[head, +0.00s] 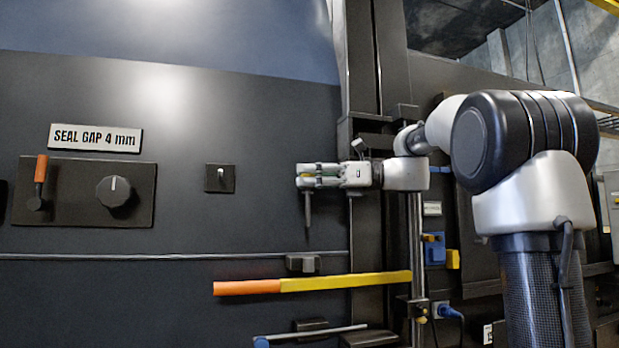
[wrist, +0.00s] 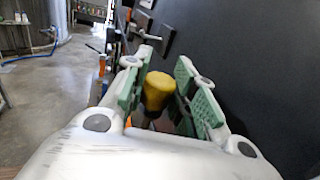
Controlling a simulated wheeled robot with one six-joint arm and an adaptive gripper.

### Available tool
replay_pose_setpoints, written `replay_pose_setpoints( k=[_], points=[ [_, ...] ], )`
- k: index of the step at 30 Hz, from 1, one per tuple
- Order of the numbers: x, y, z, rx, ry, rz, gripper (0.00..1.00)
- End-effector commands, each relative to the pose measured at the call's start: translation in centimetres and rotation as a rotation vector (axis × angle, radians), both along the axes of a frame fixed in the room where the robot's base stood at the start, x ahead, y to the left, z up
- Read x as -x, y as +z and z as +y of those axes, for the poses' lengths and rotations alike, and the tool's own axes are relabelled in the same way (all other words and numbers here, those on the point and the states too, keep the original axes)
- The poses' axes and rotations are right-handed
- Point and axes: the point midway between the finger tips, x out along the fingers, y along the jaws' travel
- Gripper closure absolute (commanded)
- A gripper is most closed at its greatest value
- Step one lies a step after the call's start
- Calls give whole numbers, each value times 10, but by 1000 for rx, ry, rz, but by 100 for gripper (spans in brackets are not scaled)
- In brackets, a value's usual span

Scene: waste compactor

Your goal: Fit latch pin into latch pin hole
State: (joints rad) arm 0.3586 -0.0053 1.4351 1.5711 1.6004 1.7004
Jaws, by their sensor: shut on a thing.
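My gripper (head: 306,176) is shut on the latch pin, with its green-padded fingers level in front of the dark panel. The pin's grey shank (head: 308,211) hangs about upright below the fingers, its lower end free in the air. In the wrist view, the pin's yellow head (wrist: 158,88) sits between the two green pads of my gripper (wrist: 165,68). A small dark block (head: 303,263) on the panel lies below the pin, with a clear gap between them. I cannot make out the latch pin hole itself in either view.
A yellow bar with an orange end (head: 312,283) crosses below the block. A thin rod with a blue tip (head: 310,335) lies lower. A knob (head: 113,190), an orange-handled lever (head: 40,169) and a small switch (head: 220,178) are left. Dark uprights stand close on the right.

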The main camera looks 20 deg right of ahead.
Motion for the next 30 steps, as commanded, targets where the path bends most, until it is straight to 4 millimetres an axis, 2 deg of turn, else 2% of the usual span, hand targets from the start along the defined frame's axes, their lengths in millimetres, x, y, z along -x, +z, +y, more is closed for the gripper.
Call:
replay_pose_setpoints(
  k=[5,18,30],
  points=[
    [0,-8,-1,5,-3,-2,100],
    [0,-49,-1,4,-3,0,100],
    [0,-58,-1,5,-3,-2,100]
  ],
)
